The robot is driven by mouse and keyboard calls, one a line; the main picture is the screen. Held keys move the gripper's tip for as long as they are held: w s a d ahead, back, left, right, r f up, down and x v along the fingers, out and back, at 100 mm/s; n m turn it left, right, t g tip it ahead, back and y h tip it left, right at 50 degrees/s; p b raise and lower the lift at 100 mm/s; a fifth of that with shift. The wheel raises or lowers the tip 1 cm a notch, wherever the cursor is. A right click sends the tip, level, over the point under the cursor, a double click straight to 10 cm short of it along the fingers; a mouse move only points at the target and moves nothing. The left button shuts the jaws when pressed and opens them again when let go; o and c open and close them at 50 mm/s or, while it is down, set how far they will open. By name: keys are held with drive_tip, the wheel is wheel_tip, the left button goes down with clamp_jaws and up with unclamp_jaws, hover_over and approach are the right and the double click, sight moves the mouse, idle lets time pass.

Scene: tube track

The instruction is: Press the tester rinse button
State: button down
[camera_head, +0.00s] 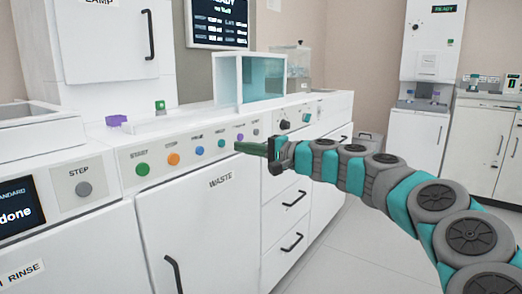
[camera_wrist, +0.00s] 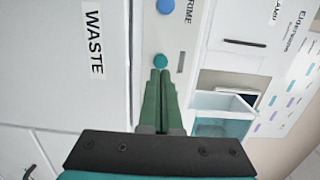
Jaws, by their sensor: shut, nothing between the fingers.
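The control panel (camera_head: 190,155) on the white machine has a row of round buttons: green, orange, blue, teal and purple. The teal button (camera_head: 221,144) is right of the blue button (camera_head: 199,150); its label is too small to read. In the wrist view, the teal button (camera_wrist: 160,61) sits just beyond the tips of my gripper (camera_wrist: 159,73), and the blue button (camera_wrist: 165,6), labelled PRIME, is farther up. My gripper (camera_head: 238,147) is shut and empty, with green fingers pointing at the panel. Whether the tips touch the teal button cannot be told.
A WASTE door (camera_head: 200,225) lies below the panel. Drawers (camera_head: 288,215) are to the right. A clear glass-sided box (camera_head: 250,78) and a purple block (camera_head: 116,120) stand on the counter. A separate STEP button (camera_head: 83,189) is at the left. Floor is open at the right.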

sight(223, 144)
drive_tip(key=x, duration=0.3)
drive_tip(key=shift+w+a, duration=0.15)
drive_tip(key=shift+a, duration=0.2)
drive_tip(key=shift+w, duration=0.1)
drive_tip(key=shift+w+a+r, duration=0.15)
drive_tip(key=shift+w+a, duration=0.35)
drive_tip(key=shift+a, duration=0.05)
drive_tip(key=shift+s+a, duration=0.1)
drive_tip(key=shift+a, duration=0.05)
drive_tip(key=shift+s+d, duration=0.2)
drive_tip(key=shift+d, duration=0.15)
drive_tip(key=v, duration=1.4)
drive_tip(key=shift+w+d, duration=0.2)
drive_tip(key=shift+w, duration=0.15)
